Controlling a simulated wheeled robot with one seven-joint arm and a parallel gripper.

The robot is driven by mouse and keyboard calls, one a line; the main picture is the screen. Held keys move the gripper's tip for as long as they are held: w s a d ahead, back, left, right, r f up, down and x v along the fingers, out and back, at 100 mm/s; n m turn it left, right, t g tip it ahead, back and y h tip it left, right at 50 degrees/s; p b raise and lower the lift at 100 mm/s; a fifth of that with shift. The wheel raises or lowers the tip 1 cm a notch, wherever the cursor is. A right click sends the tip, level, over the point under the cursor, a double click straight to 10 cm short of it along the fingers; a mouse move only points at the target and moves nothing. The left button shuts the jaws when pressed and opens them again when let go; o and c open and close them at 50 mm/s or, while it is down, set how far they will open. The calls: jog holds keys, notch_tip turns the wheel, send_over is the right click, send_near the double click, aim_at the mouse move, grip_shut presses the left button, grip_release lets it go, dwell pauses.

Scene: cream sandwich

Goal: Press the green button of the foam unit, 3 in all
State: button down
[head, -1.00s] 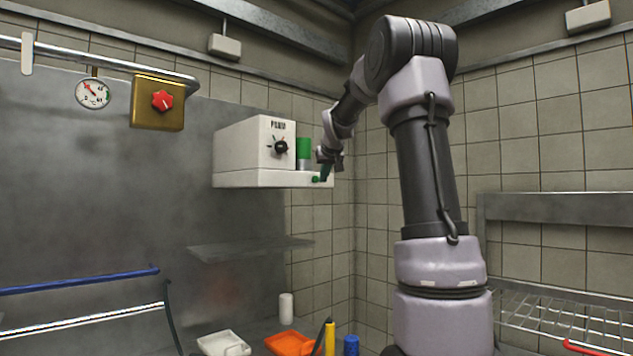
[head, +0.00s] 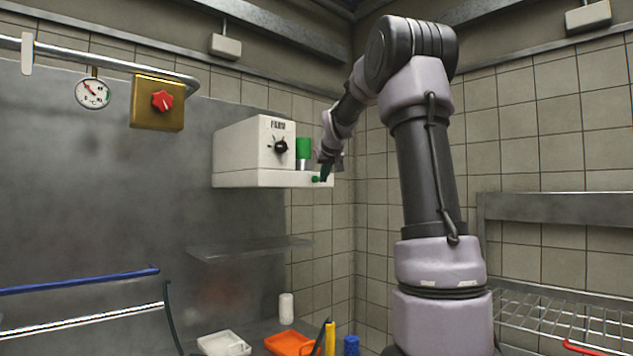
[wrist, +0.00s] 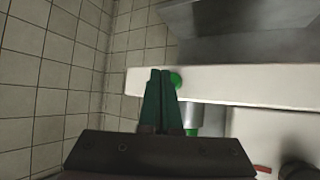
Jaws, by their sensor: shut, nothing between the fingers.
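The foam unit (head: 240,150) is a white box on the back wall with a black knob and a lower ledge. The green button (head: 315,179) sits on the front of that ledge near its right end. It also shows in the wrist view (wrist: 175,79) as a green dome. A green and silver cylinder (head: 304,148) stands above the ledge. My gripper (head: 325,174) is shut and empty, with its green fingers right at the button. In the wrist view my gripper (wrist: 160,75) has its fingertips beside the button, partly overlapping it; I cannot tell whether they touch.
A brass box with a red knob (head: 158,101) and a gauge (head: 93,93) hang at left. Below are a white tray (head: 224,343), an orange tray (head: 291,343) and a white cylinder (head: 286,308). A wire rack (head: 560,312) is at right. Space below the unit is open.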

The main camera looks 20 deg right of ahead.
jog(key=shift+w, duration=0.1)
jog(key=shift+w+a, duration=0.1)
jog(key=shift+w, duration=0.2)
jog(key=shift+w+a, duration=0.2)
jog(key=shift+w, duration=0.2)
dwell(0.8)
dwell(0.3)
jog(key=shift+s+d, duration=0.3)
jog(key=shift+s, duration=0.5)
jog(key=shift+s+d, duration=0.3)
jog(key=shift+s, duration=0.5)
jog(key=shift+s+d, duration=0.3)
jog(key=shift+s, duration=0.45)
jog(key=shift+s+d, duration=0.3)
jog(key=shift+s, duration=0.5)
dwell(0.6)
